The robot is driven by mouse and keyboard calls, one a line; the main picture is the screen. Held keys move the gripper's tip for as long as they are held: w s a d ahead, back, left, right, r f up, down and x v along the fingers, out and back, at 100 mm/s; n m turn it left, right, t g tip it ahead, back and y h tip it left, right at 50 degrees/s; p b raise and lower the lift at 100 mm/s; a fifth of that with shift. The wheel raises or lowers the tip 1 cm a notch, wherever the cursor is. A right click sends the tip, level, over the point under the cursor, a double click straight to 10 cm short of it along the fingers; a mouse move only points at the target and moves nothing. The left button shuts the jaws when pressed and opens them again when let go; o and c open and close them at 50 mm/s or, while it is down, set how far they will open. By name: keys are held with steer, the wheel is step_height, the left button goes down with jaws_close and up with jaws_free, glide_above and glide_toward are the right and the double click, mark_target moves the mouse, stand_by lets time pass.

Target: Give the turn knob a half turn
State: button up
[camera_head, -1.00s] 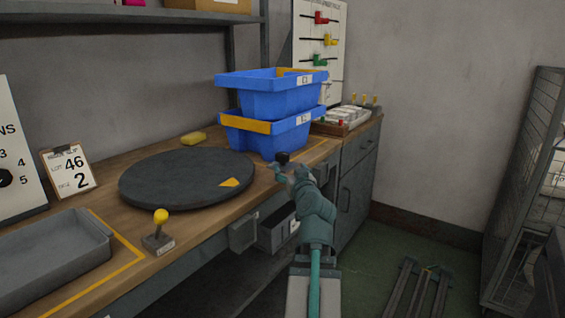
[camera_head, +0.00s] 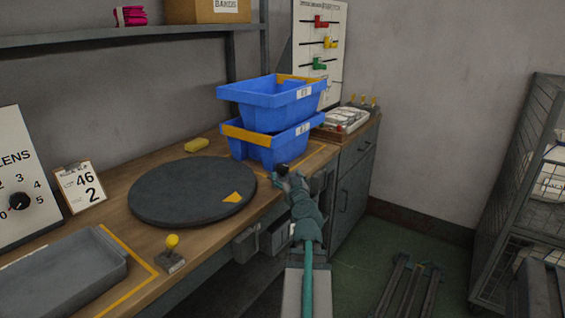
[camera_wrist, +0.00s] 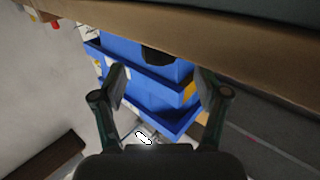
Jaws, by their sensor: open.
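My gripper (camera_head: 288,174) is open at the front edge of the workbench, in front of the blue bins. In the wrist view its two fingers (camera_wrist: 160,85) are spread with nothing gripped between them. A small dark rounded piece, possibly the turn knob (camera_wrist: 158,57), shows ahead of the fingers against the blue bins. In the head view a dark piece (camera_head: 282,168) sits at the gripper's tip; I cannot tell whether it is a knob. A separate black dial knob (camera_head: 20,201) is on a numbered white panel at far left, well away from my gripper.
Stacked blue bins (camera_head: 268,98) stand behind the gripper. A dark round turntable (camera_head: 185,190) with a yellow mark lies to the left. A yellow-topped lever (camera_head: 172,242) and grey tray (camera_head: 65,278) are nearer. A wire cage cart (camera_head: 520,190) stands right; floor between is partly clear.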

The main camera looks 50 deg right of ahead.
mark_target(284, 172)
steer(key=x, duration=0.6)
steer(key=shift+w+d+f, duration=0.1)
steer(key=shift+w+d, duration=0.05)
steer(key=shift+d, duration=0.05)
steer(key=c, duration=1.2)
